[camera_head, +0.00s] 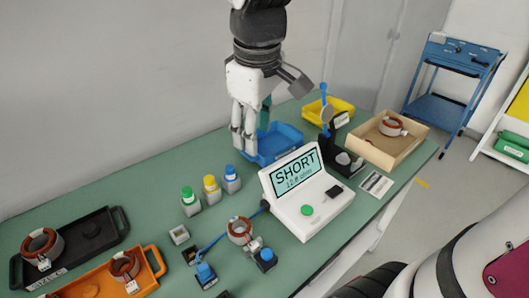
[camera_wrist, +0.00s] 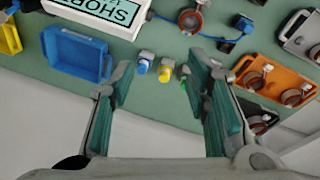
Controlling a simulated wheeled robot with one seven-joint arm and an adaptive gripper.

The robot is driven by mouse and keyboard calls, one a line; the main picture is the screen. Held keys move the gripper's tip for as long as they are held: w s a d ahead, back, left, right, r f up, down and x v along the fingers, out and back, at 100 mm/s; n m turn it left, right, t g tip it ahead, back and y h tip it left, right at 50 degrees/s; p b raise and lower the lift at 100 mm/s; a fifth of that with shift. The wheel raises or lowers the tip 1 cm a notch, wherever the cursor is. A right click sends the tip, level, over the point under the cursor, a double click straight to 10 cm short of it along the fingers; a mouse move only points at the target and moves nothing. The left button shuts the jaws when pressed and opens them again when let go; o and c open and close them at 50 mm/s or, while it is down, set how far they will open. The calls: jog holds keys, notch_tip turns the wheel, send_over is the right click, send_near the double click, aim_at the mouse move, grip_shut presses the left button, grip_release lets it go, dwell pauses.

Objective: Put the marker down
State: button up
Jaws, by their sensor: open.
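Three capped markers stand upright in small grey holders on the green bench: a green marker (camera_head: 187,193), a yellow marker (camera_head: 210,185) and a blue marker (camera_head: 230,173). They also show in the wrist view: blue (camera_wrist: 143,65), yellow (camera_wrist: 165,73) and green (camera_wrist: 184,84), the last partly hidden by a finger. My gripper (camera_head: 244,142) is above the bench by the blue tray, behind the blue marker in the head view. Its fingers (camera_wrist: 162,78) are spread wide in the wrist view, with no marker held between them.
A blue tray (camera_head: 284,139), a tester (camera_head: 323,213) reading SHORT, a yellow bin (camera_head: 343,107) and a wooden box (camera_head: 377,153) stand nearby. Black (camera_head: 112,232) and orange (camera_head: 154,260) trays with copper-wound rings lie at left. A blue cable (camera_head: 216,241) crosses the bench.

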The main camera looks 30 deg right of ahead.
jog(key=s+f+m+t, duration=0.1)
jog(key=s+m, duration=0.5)
jog(key=s, duration=0.8)
jog(key=shift+s+f+t+y, duration=0.15)
jog(key=shift+s+t+y, duration=0.15)
jog(key=shift+s, duration=0.05)
notch_tip(320, 180, up, 2)
jog(key=shift+p, duration=0.75)
